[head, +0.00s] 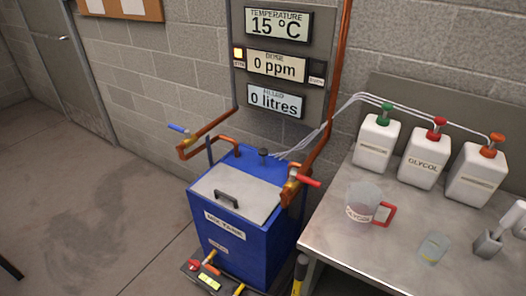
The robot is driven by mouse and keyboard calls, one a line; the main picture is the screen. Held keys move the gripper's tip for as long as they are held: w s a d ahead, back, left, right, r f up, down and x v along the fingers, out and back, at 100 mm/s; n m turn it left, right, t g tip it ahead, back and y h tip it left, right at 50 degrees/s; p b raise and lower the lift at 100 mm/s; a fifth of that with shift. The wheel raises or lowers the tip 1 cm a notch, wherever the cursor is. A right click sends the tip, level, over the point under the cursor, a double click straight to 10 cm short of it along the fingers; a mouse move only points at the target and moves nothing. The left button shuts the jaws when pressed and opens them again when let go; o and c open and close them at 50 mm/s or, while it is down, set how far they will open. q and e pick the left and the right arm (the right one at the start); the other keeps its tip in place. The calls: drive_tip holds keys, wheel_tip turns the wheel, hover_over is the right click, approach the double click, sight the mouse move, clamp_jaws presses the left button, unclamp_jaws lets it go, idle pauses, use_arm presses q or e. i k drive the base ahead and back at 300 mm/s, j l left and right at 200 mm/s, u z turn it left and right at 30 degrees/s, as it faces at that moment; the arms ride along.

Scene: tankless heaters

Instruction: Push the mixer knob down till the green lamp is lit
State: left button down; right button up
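A small black knob (263,153), likely the mixer knob, stands up on the back of the blue mix tank (231,243), behind its grey lid. On the wall panel, a lamp (238,54) at the left of the dose display glows yellow-orange. No green light shows on the panel. My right gripper (489,243) shows in part at the right edge, over the metal table and far from the knob. Its opening cannot be made out. My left gripper is out of view.
Copper pipes with a blue-handled valve (179,129) and a red-handled valve (307,181) flank the tank. The metal table (350,248) bears a jug (364,201), a small clear container (434,247) and white bottles (375,142). Floor left of the tank is clear.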

sight(262, 152)
drive_tip(key=i+j+z, duration=0.15)
drive_tip(key=z, duration=0.2)
drive_tip(key=i+j+z, duration=0.15)
drive_tip(key=j+z, duration=0.2)
drive_tip(key=i+j+z, duration=0.1)
drive_tip(key=j+z, duration=0.25)
